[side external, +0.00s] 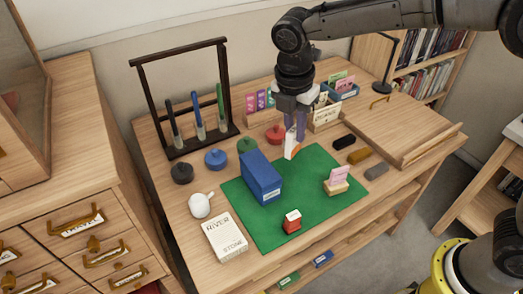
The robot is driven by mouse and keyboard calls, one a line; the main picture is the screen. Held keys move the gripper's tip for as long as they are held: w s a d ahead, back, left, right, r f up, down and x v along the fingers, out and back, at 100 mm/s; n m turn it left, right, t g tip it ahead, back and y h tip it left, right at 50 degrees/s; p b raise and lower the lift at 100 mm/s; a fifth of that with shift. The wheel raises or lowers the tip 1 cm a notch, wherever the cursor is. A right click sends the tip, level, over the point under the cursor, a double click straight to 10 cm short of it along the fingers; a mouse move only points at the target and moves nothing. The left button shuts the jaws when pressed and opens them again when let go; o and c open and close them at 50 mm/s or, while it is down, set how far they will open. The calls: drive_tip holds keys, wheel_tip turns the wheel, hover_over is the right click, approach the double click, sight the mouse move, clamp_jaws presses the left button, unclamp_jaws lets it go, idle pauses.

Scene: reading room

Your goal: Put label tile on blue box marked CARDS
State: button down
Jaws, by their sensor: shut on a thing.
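A blue box (260,175) stands on the green mat (313,203), left of its middle. A small pale label is on its near face; its lettering is too small to read. My gripper (292,143) points down above the mat's back edge, behind and to the right of the box. It is shut on a small white tile-like piece (291,148) with an orange edge. I cannot make out any marking on this piece. It is apart from the box.
A red-and-white block (292,222) and a pink card in a wooden holder (338,180) are on the mat. A white jug (200,205) and a book (225,238) are left. A pen rack (185,100) stands behind. The mat's front right is clear.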

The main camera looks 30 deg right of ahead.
drive_tip(key=shift+w+a+f, duration=0.55)
drive_tip(key=shift+w+f, duration=0.8)
drive_tip(key=shift+f, duration=0.4)
drive_tip(key=shift+w+a+f, duration=0.6)
drive_tip(key=shift+w+f, duration=0.7)
drive_tip(key=shift+f, duration=0.5)
drive_tip(key=shift+w+a+f, duration=0.55)
drive_tip(key=shift+w+f, duration=0.8)
drive_tip(key=shift+f, duration=0.4)
drive_tip(key=shift+f, duration=0.15)
drive_tip(key=c, duration=0.8)
unclamp_jaws()
